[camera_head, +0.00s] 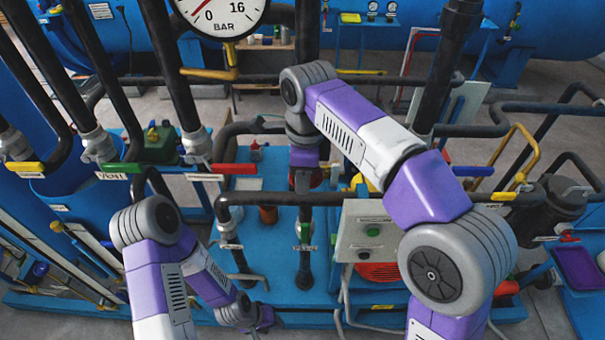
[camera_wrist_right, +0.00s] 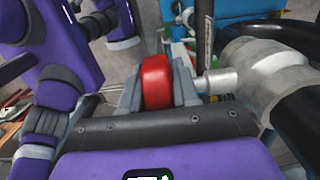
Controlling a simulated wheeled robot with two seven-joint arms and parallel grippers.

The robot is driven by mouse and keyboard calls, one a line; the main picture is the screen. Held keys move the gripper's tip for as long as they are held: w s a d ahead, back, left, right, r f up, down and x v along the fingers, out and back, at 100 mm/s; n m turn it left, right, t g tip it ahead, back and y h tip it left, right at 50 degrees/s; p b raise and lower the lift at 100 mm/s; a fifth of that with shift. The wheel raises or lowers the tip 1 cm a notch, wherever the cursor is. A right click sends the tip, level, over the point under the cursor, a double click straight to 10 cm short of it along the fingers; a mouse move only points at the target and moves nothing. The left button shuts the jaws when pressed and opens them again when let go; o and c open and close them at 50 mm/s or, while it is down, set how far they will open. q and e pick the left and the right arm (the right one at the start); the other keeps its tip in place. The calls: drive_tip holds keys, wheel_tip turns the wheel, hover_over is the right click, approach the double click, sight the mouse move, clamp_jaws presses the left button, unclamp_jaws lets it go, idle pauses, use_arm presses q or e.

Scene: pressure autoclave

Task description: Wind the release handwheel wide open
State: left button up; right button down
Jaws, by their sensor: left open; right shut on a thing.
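The red handwheel (camera_wrist_right: 157,82) is seen nearly edge-on in the right wrist view, beside a pale metal valve body (camera_wrist_right: 262,72). My right gripper (camera_wrist_right: 158,88) is shut on it, with one grey finger on each side. In the head view my right gripper (camera_head: 303,180) points down at the middle of the pipework, and only a sliver of the red wheel (camera_head: 318,178) shows beside it. The wheel's turn position cannot be read. My left gripper (camera_head: 264,318) is low near the skid's front edge, open and away from the wheel; its fingertips are hard to make out.
A grey control box (camera_head: 366,228) stands right of the wheel. Lever valves with red (camera_head: 233,168), green (camera_head: 120,167) and blue (camera_head: 472,171) handles sit on pipes around it. A BAR pressure gauge (camera_head: 220,12) hangs at the top. Bare blue deck (camera_head: 265,262) lies below the wheel.

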drive_tip(key=shift+h, duration=1.5)
drive_tip(key=c, duration=0.9)
unclamp_jaws()
